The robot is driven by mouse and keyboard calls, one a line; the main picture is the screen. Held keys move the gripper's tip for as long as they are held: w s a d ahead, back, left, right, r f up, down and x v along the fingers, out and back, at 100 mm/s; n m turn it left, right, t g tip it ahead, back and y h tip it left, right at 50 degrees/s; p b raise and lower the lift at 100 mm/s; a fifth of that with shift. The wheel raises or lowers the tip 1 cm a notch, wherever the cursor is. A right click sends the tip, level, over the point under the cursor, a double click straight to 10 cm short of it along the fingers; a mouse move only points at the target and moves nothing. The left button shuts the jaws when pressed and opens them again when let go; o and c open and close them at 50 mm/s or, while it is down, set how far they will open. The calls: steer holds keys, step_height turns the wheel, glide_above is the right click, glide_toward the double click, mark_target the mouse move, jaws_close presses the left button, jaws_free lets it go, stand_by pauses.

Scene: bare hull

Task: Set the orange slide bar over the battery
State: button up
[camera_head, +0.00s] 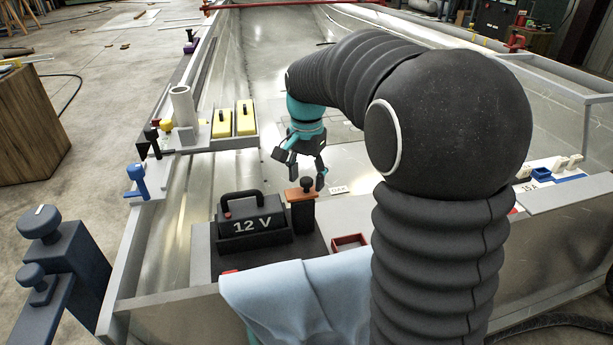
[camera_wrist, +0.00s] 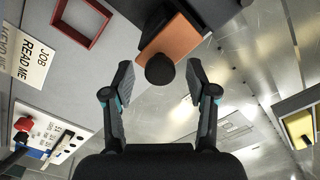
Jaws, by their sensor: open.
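The battery (camera_head: 252,222) is a dark block marked 12 V with a handle on top, sitting in a dark tray in the head view. The orange slide bar (camera_head: 298,195) lies on top of a dark post right of the battery, not over it, with a black knob (camera_head: 307,184) on it. In the wrist view the orange bar (camera_wrist: 172,42) is at the top centre, with the round black knob (camera_wrist: 160,69) at its near edge. My gripper (camera_head: 302,178) is just behind and above the bar; its fingers (camera_wrist: 158,84) are spread and empty, with the knob just beyond the gap between their tips.
A red-framed tray (camera_head: 349,242) sits right of the post. A READ ME card (camera_wrist: 31,59) lies near it. A light blue cloth (camera_head: 300,292) hangs over the front edge. Yellow blocks (camera_head: 246,117) stand on a side shelf. The hull floor behind is mostly clear.

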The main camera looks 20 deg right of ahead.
mark_target(286, 194)
jaws_close()
steer(key=shift+a+p, duration=0.35)
steer(key=shift+a, duration=2.1)
jaws_free()
steer(key=shift+a, duration=0.2)
steer(key=shift+d, duration=0.1)
steer(key=shift+d+r, duration=0.1)
